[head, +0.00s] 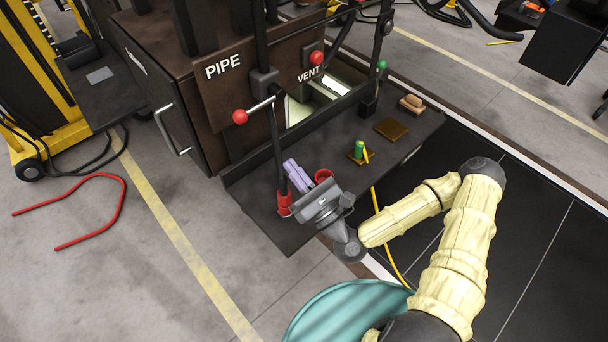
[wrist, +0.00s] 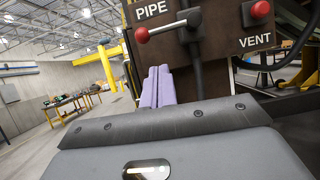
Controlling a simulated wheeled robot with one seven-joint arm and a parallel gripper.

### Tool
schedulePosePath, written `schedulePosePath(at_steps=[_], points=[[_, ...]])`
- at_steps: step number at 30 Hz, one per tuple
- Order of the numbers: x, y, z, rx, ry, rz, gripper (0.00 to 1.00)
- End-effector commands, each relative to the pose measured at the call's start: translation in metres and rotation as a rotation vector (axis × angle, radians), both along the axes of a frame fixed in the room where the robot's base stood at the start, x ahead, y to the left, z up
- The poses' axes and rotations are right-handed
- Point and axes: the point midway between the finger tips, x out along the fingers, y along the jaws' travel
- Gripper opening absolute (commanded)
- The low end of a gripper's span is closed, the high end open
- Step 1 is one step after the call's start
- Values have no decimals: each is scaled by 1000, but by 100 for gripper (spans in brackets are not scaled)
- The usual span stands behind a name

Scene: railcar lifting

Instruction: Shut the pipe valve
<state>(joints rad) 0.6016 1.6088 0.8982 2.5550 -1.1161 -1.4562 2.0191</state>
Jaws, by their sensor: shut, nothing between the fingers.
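The pipe valve has a silver lever with a red ball knob (head: 240,117), below the white PIPE label on the dark brown box. In the wrist view the lever runs left from its dark body, nearly level, to the red knob (wrist: 141,35). My gripper (head: 291,164) is below and to the right of the knob in the head view, above the black deck. Its lavender fingers are together and hold nothing. In the wrist view the fingertips (wrist: 158,70) are below the lever and look apart from it.
A dark upright pipe with a red base (head: 285,202) stands beside my gripper. On the deck (head: 255,205) are a red cup (head: 323,176), a green item (head: 359,148) and a brown block (head: 411,103).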

Motion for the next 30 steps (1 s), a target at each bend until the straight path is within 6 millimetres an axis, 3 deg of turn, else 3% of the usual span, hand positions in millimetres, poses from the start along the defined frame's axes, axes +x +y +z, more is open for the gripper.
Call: schedulePosePath(at_steps=[9,26,30], points=[[-22,-22,-13,1,1,0,0],[-23,-22,-15,-1,-1,1,0],[-25,-17,-20,-75,-21,19,0]])
